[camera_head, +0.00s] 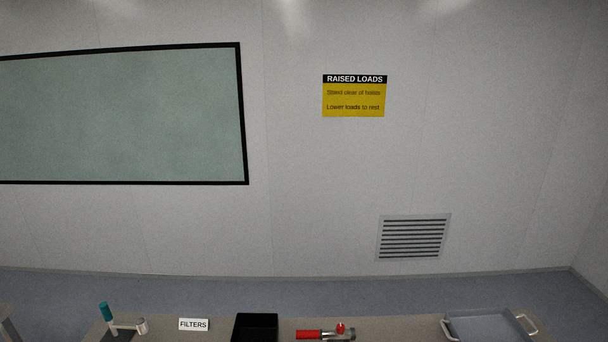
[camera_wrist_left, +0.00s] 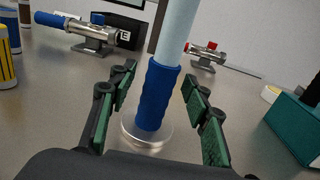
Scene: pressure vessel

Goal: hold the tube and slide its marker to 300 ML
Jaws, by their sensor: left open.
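The tube (camera_wrist_left: 176,32) stands upright in the left wrist view, pale and translucent above. My left gripper (camera_wrist_left: 159,96) is open, with one green-padded finger on each side of the blue sleeve. Gaps show between the pads and the sleeve in this view. The tube's top is cut off by the frame. I cannot make out the marker or a 300 ML line. Neither gripper shows in the head view, and my right gripper is not seen.
A blue-handled metal valve (camera_wrist_left: 93,31) and a red-knobbed fitting (camera_wrist_left: 207,53) lie behind the tube. A yellow striped container (camera_wrist_left: 6,62) stands at left, a teal box (camera_wrist_left: 296,122) at right. The head view shows a black bin (camera_head: 256,327) and grey tray (camera_head: 488,326).

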